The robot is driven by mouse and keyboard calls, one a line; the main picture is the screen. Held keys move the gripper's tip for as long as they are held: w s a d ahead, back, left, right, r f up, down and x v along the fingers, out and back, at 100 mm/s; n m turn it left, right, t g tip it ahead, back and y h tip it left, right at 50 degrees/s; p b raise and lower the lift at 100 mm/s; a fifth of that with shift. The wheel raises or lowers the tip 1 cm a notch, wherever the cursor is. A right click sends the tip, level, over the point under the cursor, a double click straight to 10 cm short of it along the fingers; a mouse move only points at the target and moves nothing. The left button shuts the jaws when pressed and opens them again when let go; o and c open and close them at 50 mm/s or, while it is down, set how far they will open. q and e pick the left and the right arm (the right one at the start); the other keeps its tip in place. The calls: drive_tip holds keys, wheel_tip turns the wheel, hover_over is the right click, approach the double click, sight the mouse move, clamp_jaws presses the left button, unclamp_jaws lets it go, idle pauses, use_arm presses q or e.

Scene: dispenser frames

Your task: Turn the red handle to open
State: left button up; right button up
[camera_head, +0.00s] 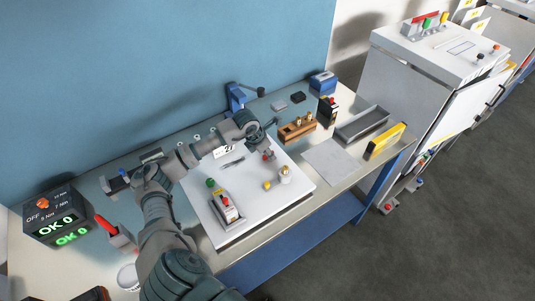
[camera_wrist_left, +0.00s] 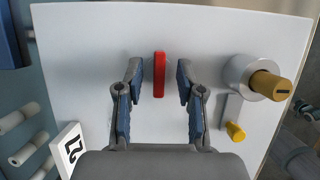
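The red handle (camera_wrist_left: 159,75) is a narrow bar on a white panel (camera_wrist_left: 90,40), upright in the left wrist view. In the head view it is a small red spot (camera_head: 267,156), partly hidden by my gripper. My left gripper (camera_wrist_left: 159,80) is open, one finger on each side of the handle, with a visible gap on both sides. In the head view the left gripper (camera_head: 268,148) points down over the panel. My right gripper is in neither view.
Right of the handle are a brass-tipped round fitting (camera_wrist_left: 268,85) and a small yellow knob (camera_wrist_left: 235,131). A number 2 card (camera_wrist_left: 71,147) stands lower left.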

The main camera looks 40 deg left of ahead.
use_arm(q)
drive_tip(key=shift+d, duration=0.15)
drive_tip(key=shift+a, duration=0.25)
clamp_jaws()
drive_tip(key=shift+a, duration=0.1)
